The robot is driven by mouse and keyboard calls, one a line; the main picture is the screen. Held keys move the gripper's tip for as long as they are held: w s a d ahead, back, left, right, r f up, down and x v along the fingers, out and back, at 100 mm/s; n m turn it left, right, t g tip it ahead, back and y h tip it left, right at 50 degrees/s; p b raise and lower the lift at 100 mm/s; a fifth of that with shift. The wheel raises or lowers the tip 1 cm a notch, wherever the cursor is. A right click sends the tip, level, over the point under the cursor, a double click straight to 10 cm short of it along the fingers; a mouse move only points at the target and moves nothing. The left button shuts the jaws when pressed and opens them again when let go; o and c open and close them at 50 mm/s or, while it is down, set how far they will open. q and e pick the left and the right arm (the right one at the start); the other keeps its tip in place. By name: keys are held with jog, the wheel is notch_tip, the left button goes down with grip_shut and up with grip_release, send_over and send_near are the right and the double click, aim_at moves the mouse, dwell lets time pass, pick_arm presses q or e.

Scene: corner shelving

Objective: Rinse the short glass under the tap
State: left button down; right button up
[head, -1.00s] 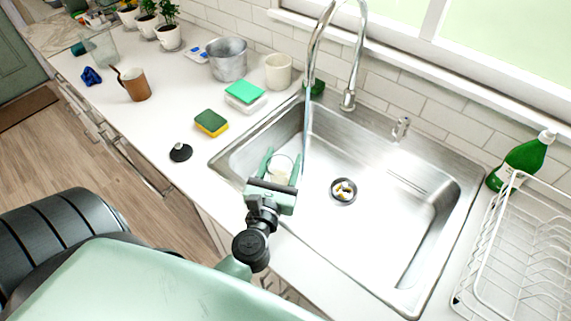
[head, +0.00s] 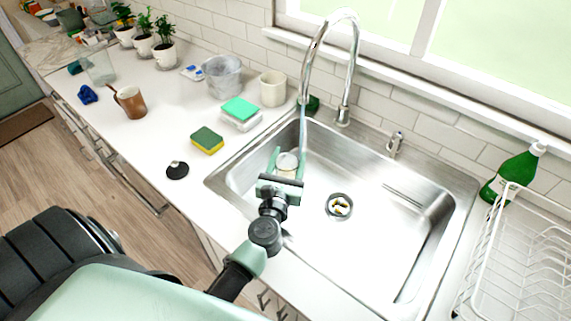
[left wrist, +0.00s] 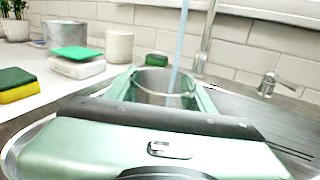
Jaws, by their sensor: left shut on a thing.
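The short glass (head: 287,168) is clear and upright inside the steel sink basin, near its left side. My left gripper (head: 288,157) is shut around the glass, one green finger on each side. In the left wrist view, the glass (left wrist: 165,88) stands between the fingers, its lower part hidden by the gripper body. The tall curved tap (head: 352,62) is running. Its thin water stream (left wrist: 181,38) comes down at the glass's mouth in the wrist view; whether all of it lands inside I cannot tell. My right gripper is not in view.
The sink (head: 372,240) has a drain (head: 339,206) with bits in it. Left of the sink are a sponge (head: 207,140), a black stopper (head: 177,170), a green-topped block (head: 240,109) and a cream cup (head: 272,88). A white dish rack (head: 500,250) and green bottle (head: 515,172) stand right.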

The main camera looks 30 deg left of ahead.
pick_arm(q)
jog(key=f+x, duration=0.1)
jog(key=x, duration=0.5)
jog(key=shift+w+d+b, duration=0.2)
jog(key=shift+d+b, duration=0.15)
jog(key=shift+b, duration=0.1)
jog(key=shift+d+f, duration=0.1)
dwell(0.3)
jog(key=shift+w+d, duration=0.15)
jog(key=shift+d, duration=0.35)
jog(key=shift+a, duration=0.15)
jog(key=shift+a, duration=0.45)
jog(key=shift+d, duration=0.15)
jog(key=shift+d, duration=0.45)
